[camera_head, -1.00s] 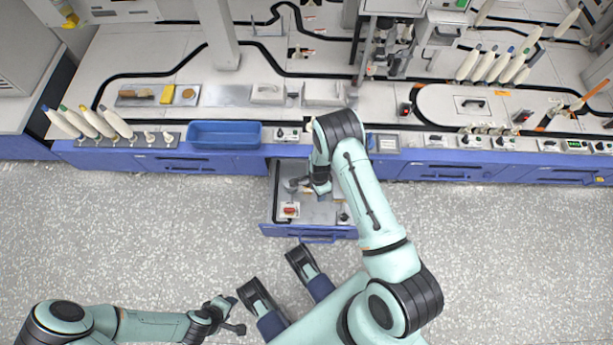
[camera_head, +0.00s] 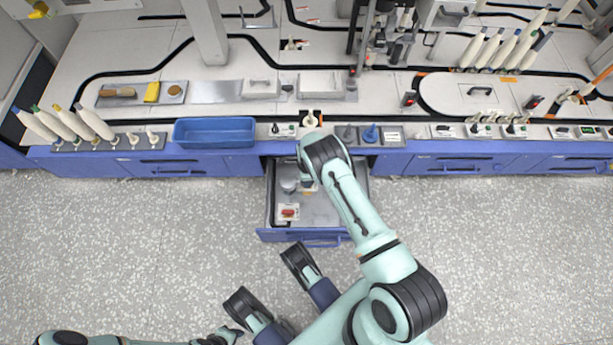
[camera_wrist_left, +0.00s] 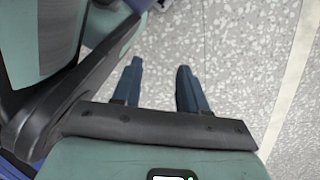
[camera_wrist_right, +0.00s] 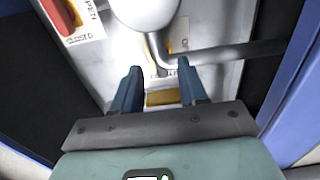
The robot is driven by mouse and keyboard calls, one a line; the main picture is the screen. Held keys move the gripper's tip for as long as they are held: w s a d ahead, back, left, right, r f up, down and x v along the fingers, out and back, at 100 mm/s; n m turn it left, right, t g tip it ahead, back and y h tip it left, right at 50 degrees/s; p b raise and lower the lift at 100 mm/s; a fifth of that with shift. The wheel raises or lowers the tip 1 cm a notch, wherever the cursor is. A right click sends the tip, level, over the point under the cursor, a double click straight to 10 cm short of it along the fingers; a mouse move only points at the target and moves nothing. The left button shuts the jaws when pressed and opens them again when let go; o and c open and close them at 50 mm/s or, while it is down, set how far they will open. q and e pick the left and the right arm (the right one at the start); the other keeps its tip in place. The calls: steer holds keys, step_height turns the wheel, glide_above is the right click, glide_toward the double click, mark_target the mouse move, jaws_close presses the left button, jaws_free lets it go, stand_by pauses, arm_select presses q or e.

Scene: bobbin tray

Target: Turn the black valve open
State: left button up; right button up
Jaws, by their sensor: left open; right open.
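My right gripper (camera_wrist_right: 159,82) is open over the inside of the pulled-out drawer (camera_head: 268,212); in the head view my arm hides most of it. Just beyond its fingertips, in the right wrist view, is a pale grey rounded body (camera_wrist_right: 145,12) with a bent grey lever (camera_wrist_right: 225,52). A yellow block (camera_wrist_right: 163,98) lies between the fingers, below them. I see no clearly black valve, and cannot tell whether this grey fitting is it. A card marked closed is partly visible beside it. My left gripper (camera_wrist_left: 159,80) is open and empty above the floor.
A blue bin (camera_head: 215,133) and several bobbins stand on the counter above. The floor in front is clear.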

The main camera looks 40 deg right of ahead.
arm_select(q)
steer(key=shift+s+a+f+g+b, duration=0.15)
steer(key=shift+s+f+b, duration=0.1)
steer(key=shift+s, duration=0.3)
steer(key=shift+s+d+f+g+b, duration=0.1)
steer(key=shift+s+f+g, duration=0.1)
steer(key=shift+s, duration=0.3)
arm_select(e)
steer(key=shift+f, duration=1.4)
jaws_close()
